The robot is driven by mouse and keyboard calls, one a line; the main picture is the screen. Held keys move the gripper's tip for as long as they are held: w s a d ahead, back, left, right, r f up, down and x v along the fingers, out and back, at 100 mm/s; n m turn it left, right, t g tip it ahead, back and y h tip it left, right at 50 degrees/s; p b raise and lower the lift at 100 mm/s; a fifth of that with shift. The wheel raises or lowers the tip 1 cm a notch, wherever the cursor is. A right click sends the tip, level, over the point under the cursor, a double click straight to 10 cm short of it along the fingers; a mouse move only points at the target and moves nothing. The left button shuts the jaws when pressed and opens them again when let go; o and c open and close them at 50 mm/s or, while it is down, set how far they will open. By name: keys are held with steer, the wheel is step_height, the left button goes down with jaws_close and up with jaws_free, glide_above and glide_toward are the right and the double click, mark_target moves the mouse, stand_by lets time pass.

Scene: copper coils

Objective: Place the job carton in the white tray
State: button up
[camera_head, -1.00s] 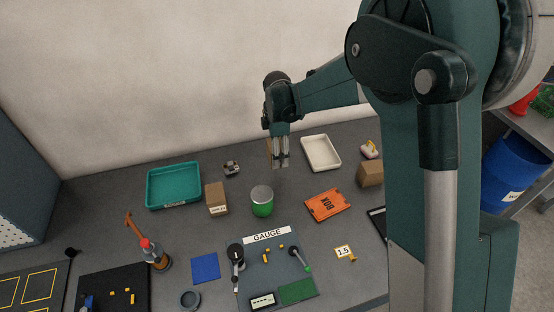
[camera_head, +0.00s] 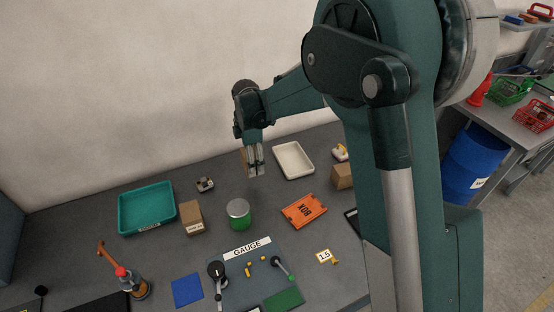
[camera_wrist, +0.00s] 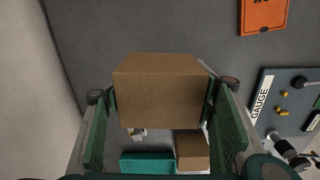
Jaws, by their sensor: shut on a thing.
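My gripper (camera_head: 255,172) is shut on a plain brown carton (camera_wrist: 160,92), which fills the middle of the wrist view between the two green finger pads. In the head view the carton is mostly hidden behind my fingers, with only a brown edge (camera_head: 244,160) showing. My gripper appears above the back of the table, just left of the white tray (camera_head: 278,160). The white tray looks empty and is out of the wrist view. I see no label on the held carton.
A teal tray (camera_head: 122,213), a labelled brown carton (camera_head: 191,219) and a green can (camera_head: 239,216) stand to the left. An orange BOX piece (camera_head: 304,211) lies in front of the white tray; another brown carton (camera_head: 342,177) stands right of it. The wall is close behind.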

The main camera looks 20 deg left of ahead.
glide_above(292, 161)
steer(key=shift+r+n, duration=0.3)
steer(key=shift+r, duration=0.05)
steer(key=shift+d, duration=0.1)
steer(key=shift+f, duration=3.15)
steer(key=shift+f, duration=0.1)
steer(key=shift+f, duration=1.8)
steer(key=shift+f, duration=0.1)
steer(key=o, duration=1)
